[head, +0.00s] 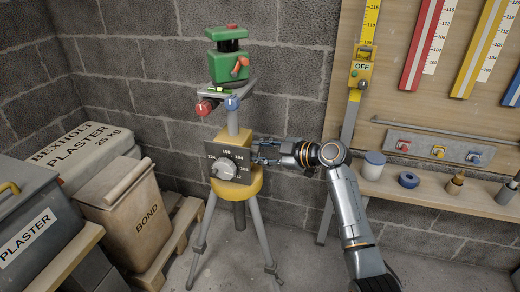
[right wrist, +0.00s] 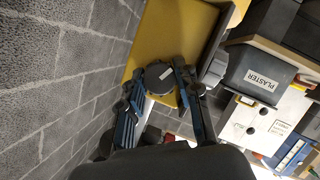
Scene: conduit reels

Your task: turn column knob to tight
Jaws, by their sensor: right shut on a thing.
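The tripod (head: 240,215) stands in the middle of the head view, with a grey dial (head: 224,168) on a numbered plate (head: 213,143) at its column (head: 233,118). My right gripper (head: 259,151) reaches in from the right, behind the plate's right edge. In the right wrist view the column knob (right wrist: 159,77) is dark and round with a pale bar mark, in front of a yellow surface. The fingers of my right gripper (right wrist: 160,82) are shut on it from both sides. In the head view I cannot make the knob out. My left gripper is out of view.
A green instrument (head: 228,67) tops the column. Bags and a plaster bin (head: 30,210) stand at the left, with a bond bag (head: 130,215) on a pallet. A wooden shelf (head: 430,195) is at the right. A block wall (head: 150,60) stands close behind.

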